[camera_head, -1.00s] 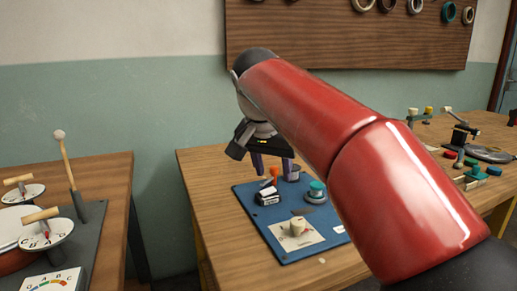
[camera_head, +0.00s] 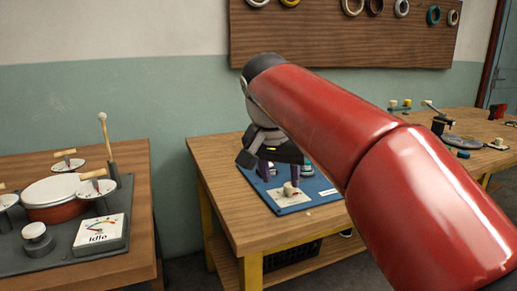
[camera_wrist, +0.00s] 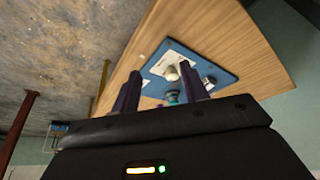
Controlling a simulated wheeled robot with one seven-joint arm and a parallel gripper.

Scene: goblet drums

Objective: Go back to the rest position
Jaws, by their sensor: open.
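My gripper (camera_head: 279,172) hangs at the end of my red arm, in front of and above the blue board in the head view. In the wrist view its two dark purple fingers (camera_wrist: 163,97) stand apart with nothing held between them. The blue board (camera_head: 322,191) lies on the middle wooden table (camera_head: 225,180). A cream knob (camera_head: 290,189) on a white plate and a teal knob (camera_head: 306,169) show on it. The cream knob also shows in the wrist view (camera_wrist: 172,73). My gripper and arm hide part of the board.
At left, a table (camera_head: 135,165) bears a drum (camera_head: 52,192), a mallet (camera_head: 106,135) and a dial reading "Idle" (camera_head: 99,234). A gap separates it from the middle table. A panel with several rings (camera_head: 330,35) hangs behind. A further table with small parts stands right.

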